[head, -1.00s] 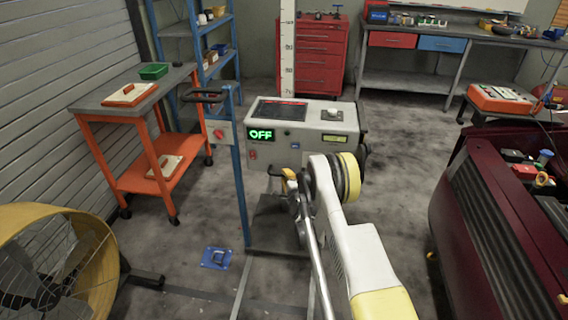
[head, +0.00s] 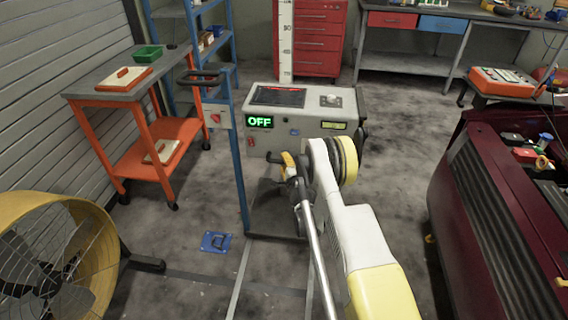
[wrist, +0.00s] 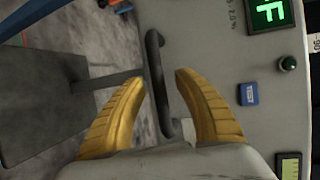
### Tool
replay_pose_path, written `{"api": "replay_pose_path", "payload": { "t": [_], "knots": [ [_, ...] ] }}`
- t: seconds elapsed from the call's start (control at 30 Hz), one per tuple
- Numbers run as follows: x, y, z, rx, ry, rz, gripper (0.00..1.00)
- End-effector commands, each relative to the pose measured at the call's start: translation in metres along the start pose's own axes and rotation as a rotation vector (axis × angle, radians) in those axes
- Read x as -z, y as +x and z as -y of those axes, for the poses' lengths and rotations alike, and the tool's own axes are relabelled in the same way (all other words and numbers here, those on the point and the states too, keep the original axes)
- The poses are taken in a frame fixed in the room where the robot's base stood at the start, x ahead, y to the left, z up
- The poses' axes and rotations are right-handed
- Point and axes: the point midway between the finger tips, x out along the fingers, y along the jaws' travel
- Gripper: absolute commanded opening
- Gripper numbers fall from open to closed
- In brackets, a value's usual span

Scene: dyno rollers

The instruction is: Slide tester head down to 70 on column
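The tester head (head: 330,104) is a grey box with a dark top panel, a green "OFF" display (head: 259,121) and a small yellow-green screen. A white scale column (head: 286,40) rises behind it, with 80 readable and a mark near 70 just above the box. A dark bar handle (wrist: 159,70) stands out from the box front. My gripper (wrist: 160,82) has yellow fingers spread apart, one on each side of the handle. It also shows in the head view (head: 289,165), in front of the box. I cannot tell whether a finger touches the handle.
A blue post (head: 238,160) with a switch box stands left of the tester. An orange cart (head: 120,95) and yellow fan (head: 60,260) are at left. A dark red car (head: 490,200) is at right. A blue floor bracket (head: 215,242) lies ahead.

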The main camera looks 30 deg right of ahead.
Motion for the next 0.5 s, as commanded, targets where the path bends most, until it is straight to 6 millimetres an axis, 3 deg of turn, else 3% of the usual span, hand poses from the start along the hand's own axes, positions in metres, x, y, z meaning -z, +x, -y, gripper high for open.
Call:
{"api": "replay_pose_path", "payload": {
  "t": [0.5],
  "knots": [
    [-0.007, -0.016, 0.086, 0.001, 0.0, 0.0, 0.38]
  ]
}}
